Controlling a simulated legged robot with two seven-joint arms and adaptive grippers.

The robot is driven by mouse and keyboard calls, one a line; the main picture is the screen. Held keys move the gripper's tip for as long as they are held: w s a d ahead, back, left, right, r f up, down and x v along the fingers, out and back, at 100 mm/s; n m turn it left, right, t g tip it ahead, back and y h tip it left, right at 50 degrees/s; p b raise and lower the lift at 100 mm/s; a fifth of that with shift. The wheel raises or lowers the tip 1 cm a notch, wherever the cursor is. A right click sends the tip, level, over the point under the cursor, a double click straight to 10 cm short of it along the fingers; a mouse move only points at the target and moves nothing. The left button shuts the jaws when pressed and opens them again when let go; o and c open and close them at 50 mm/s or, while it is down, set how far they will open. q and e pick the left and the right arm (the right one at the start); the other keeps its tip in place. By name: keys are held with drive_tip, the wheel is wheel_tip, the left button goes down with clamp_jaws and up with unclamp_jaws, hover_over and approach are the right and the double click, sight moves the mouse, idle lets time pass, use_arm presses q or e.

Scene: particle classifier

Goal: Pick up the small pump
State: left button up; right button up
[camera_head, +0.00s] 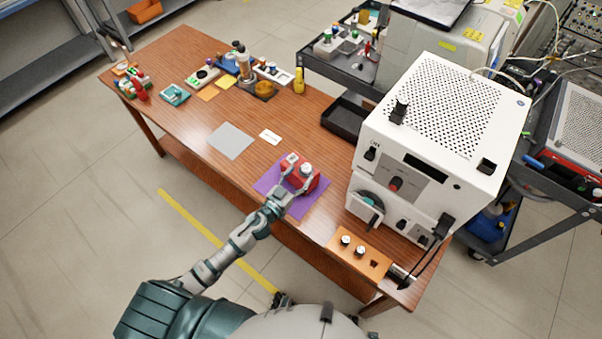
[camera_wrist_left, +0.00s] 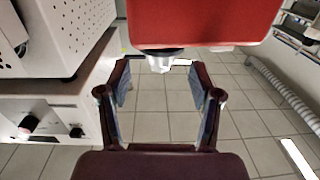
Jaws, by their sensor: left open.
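The small pump (camera_head: 313,184), a red body with a pale round fitting on top, stands on a purple mat (camera_head: 284,202) near the table's front edge. My left gripper (camera_head: 296,175) is right at the pump, with its fingers overlapping it in the head view, so part of the pump is hidden. In the left wrist view the pump's red body (camera_wrist_left: 205,18) fills the top, with a pale fitting below it. The open fingers of my left gripper (camera_wrist_left: 160,70) stand apart on either side of that fitting, with bare floor visible between them. My right gripper does not show.
A large white perforated machine (camera_head: 440,105) stands close on the right; its wall also shows in the left wrist view (camera_wrist_left: 60,35). An orange block with knobs (camera_head: 352,262) is at the front right. A grey mat (camera_head: 230,141) lies to the left, with several small items beyond.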

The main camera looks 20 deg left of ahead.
sight(303, 171)
use_arm(q)
drive_tip(key=x, duration=0.4)
drive_tip(key=shift+a+f, duration=0.35)
drive_tip(key=shift+w+d, duration=0.25)
drive_tip(key=shift+w, duration=0.05)
drive_tip(key=shift+d, duration=0.3)
drive_tip(key=shift+c, duration=0.6)
drive_tip(key=shift+s, duration=0.1)
drive_tip(key=c, duration=0.4)
clamp_jaws()
drive_tip(key=shift+a, duration=0.25)
